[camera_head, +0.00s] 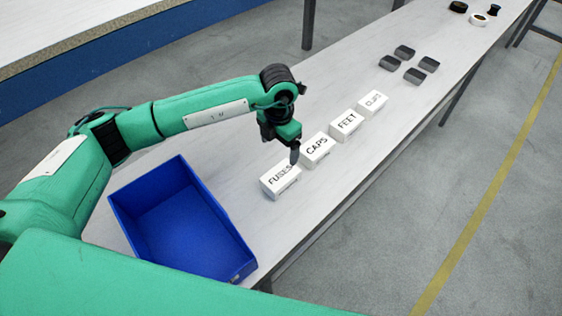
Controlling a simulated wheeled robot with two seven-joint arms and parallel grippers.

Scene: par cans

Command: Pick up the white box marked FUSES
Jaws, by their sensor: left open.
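The white box marked FUSES (279,182) lies on the long grey table, nearest to me in a row of white boxes. My left gripper (293,157) is open and points down just beyond the FUSES box, by its far right end. The fingers partly cover the end of the lettering. I cannot tell whether they touch the box. My right gripper is not in view.
White boxes marked CAPS (317,149) and FEET (345,124) and another white box (373,103) continue the row. An empty blue bin (222,219) stands left of the FUSES box. Dark blocks (415,75) lie farther along the table (345,75).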

